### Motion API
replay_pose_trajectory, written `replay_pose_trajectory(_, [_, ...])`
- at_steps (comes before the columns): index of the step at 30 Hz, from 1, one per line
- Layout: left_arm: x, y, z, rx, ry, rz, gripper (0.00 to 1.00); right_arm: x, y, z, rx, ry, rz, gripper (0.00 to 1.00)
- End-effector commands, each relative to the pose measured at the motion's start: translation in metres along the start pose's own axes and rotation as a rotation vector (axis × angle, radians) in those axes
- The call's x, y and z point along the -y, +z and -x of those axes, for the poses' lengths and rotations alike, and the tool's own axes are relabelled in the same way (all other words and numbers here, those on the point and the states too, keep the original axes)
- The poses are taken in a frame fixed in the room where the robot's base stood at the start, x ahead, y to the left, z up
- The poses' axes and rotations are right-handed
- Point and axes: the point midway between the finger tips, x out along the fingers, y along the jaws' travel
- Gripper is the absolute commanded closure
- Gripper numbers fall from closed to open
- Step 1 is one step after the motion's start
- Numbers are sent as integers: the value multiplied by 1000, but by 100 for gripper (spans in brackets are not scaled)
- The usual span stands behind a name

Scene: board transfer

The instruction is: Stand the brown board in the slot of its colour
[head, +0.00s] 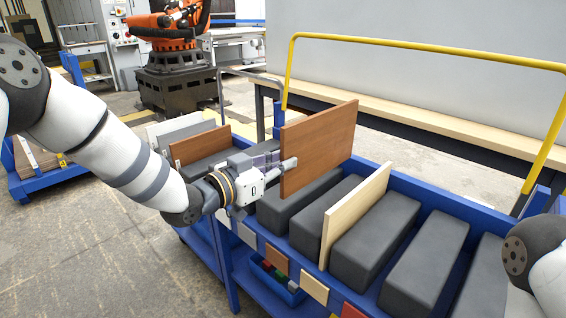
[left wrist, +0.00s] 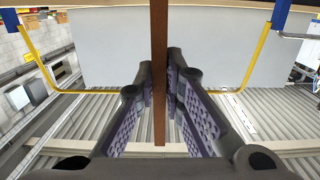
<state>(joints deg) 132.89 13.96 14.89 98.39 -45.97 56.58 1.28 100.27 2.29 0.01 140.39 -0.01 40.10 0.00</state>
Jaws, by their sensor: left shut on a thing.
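My left gripper (head: 275,176) is shut on the brown board (head: 322,145). It holds the board upright by its near edge, above the dark blocks of the blue rack. In the left wrist view the brown board (left wrist: 159,70) shows edge-on between the two fingers (left wrist: 160,100). The rack has slots between dark grey blocks, with colour tags on its front. The brown tag (head: 277,258) is left of the cream tag (head: 314,287). A cream board (head: 350,215) stands in the slot behind the cream tag. The bottom of the brown slot is hidden. My right gripper is out of view.
The rack's blue front wall carries a grey tag (head: 247,236) and a red tag (head: 352,312) too. Another brown board (head: 199,146) and a pale board (head: 174,129) stand at the left. A yellow rail (head: 430,46) rises behind the rack.

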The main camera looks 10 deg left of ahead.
Motion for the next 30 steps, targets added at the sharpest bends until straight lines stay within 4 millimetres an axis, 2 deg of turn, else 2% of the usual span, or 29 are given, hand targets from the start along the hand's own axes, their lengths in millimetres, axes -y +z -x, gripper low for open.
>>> replay_pose_trajectory(2, [0,2,0,-16,-2,1,100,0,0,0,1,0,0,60])
replay_pose_trajectory(30, [0,100,-7,-11,-1,3,100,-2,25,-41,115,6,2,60])
